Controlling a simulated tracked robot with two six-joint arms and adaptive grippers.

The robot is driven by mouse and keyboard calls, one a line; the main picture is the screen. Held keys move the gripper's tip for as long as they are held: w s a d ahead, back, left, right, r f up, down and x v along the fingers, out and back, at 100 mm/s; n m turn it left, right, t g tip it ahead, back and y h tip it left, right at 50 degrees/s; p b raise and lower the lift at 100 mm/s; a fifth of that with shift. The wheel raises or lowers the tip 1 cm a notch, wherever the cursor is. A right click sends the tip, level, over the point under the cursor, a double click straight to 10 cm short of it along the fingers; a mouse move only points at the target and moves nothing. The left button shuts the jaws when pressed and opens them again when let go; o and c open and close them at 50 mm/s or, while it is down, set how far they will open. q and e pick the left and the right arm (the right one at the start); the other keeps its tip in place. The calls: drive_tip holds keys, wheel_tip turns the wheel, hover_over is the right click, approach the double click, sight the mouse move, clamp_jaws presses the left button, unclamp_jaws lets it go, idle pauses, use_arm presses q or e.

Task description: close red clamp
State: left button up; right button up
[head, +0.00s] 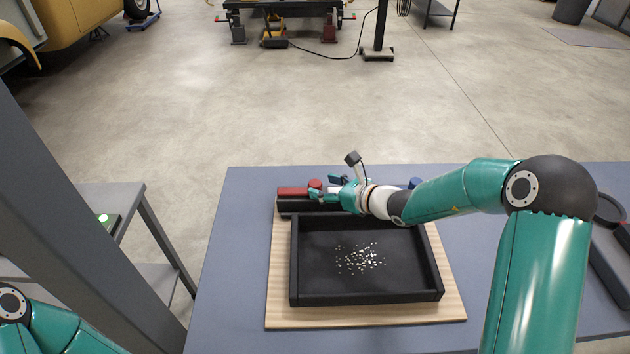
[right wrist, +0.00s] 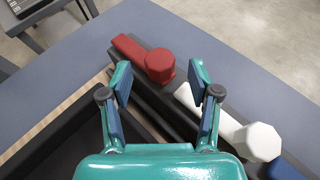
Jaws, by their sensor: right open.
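The red clamp (head: 294,191) is at the back left of the black tray, a red bar with a knob at its right end. In the right wrist view the red clamp (right wrist: 129,48) lies just beyond my fingertips, its faceted knob in line with the gap between them. My right gripper (head: 325,187) is open and empty at the knob in the head view; its two fingers also show spread in the right wrist view (right wrist: 160,78). I cannot tell whether they touch the clamp. My left gripper is out of view; only part of my left arm shows at the bottom left.
A white clamp (right wrist: 258,142) and a blue one (head: 415,183) sit in the same row to the right. The black tray (head: 294,262) holds small pale bits and rests on a wooden board (head: 280,310) on the blue-grey table (head: 232,240). A grey shelf (head: 115,195) stands left.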

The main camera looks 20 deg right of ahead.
sight(318, 185)
drive_tip(key=shift+p+x, duration=0.3)
drive_tip(key=shift+x, duration=1.8)
drive_tip(key=shift+c, duration=0.4)
clamp_jaws()
